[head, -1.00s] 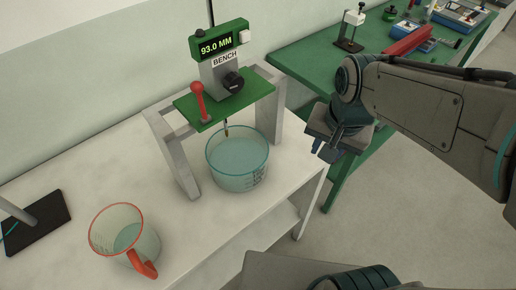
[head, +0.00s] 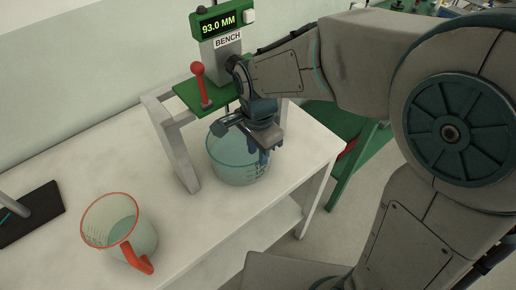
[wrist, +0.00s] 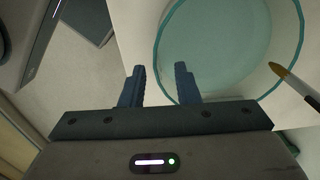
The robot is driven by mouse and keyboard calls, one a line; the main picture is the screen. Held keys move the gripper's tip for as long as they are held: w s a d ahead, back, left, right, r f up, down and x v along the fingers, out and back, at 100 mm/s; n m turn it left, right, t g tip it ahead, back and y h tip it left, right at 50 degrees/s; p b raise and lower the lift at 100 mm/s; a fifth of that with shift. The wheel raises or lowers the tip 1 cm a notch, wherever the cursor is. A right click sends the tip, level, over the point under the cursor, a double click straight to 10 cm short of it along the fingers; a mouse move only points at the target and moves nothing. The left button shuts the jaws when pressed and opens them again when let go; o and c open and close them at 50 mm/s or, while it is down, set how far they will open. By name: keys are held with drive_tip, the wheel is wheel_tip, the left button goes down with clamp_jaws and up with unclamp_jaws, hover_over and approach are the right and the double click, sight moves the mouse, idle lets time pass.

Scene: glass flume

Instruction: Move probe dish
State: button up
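The dish (head: 232,172) is a clear round vessel with a teal rim and side markings, holding pale liquid. It stands on the white bench under the gauge frame and also shows in the wrist view (wrist: 225,45). My gripper (head: 259,155) is at the dish's right side, partly hiding its rim. In the wrist view my gripper (wrist: 160,72) is open and empty: one finger overlaps the dish inside its rim, the other is outside. Fingertip height against the rim is unclear. The probe (wrist: 292,82) has a brass tip over the dish's edge.
The gauge stand (head: 178,150) with red lever (head: 199,82) and a display reading 93.0 MM rises over the dish. A red-rimmed jug (head: 120,225) stands front left, and a dark plate (head: 30,215) lies far left. A green table (head: 350,150) is behind.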

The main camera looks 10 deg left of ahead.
hover_over(258, 180)
wheel_tip(258, 180, down, 7)
drive_tip(key=shift+w+f, duration=0.1)
drive_tip(key=shift+f, duration=0.1)
idle(0.3)
clamp_jaws()
